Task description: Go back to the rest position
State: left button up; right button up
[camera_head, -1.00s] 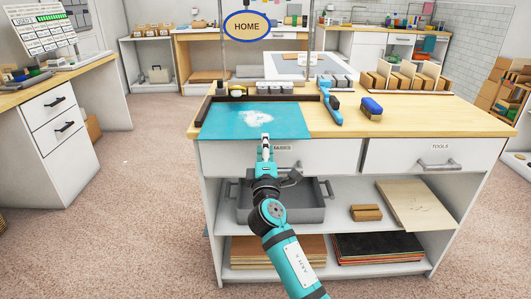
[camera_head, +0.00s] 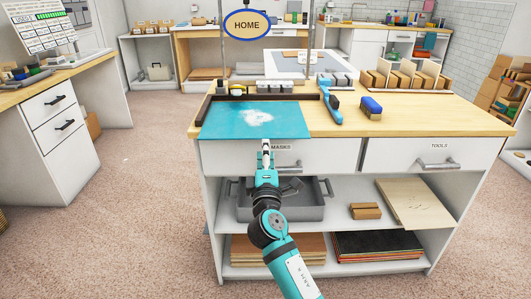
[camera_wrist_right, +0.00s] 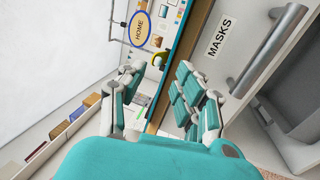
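My right gripper (camera_head: 267,152) is in front of the worktable, at the drawer labelled MASKS (camera_head: 230,155), just below the front edge of a teal sheet (camera_head: 225,122). The MASKS label (camera_wrist_right: 220,37) and the drawer's metal handle (camera_wrist_right: 268,48) are to the right of the fingers there. A HOME sign (camera_head: 247,25) with a blue rim hangs behind the table, and it also shows in the wrist view (camera_wrist_right: 140,29). My left gripper is out of view.
A grey tray (camera_head: 305,208) sits on the shelf below. The TOOLS drawer (camera_head: 400,155) is shut. Open carpet (camera_head: 140,190) lies to the left.

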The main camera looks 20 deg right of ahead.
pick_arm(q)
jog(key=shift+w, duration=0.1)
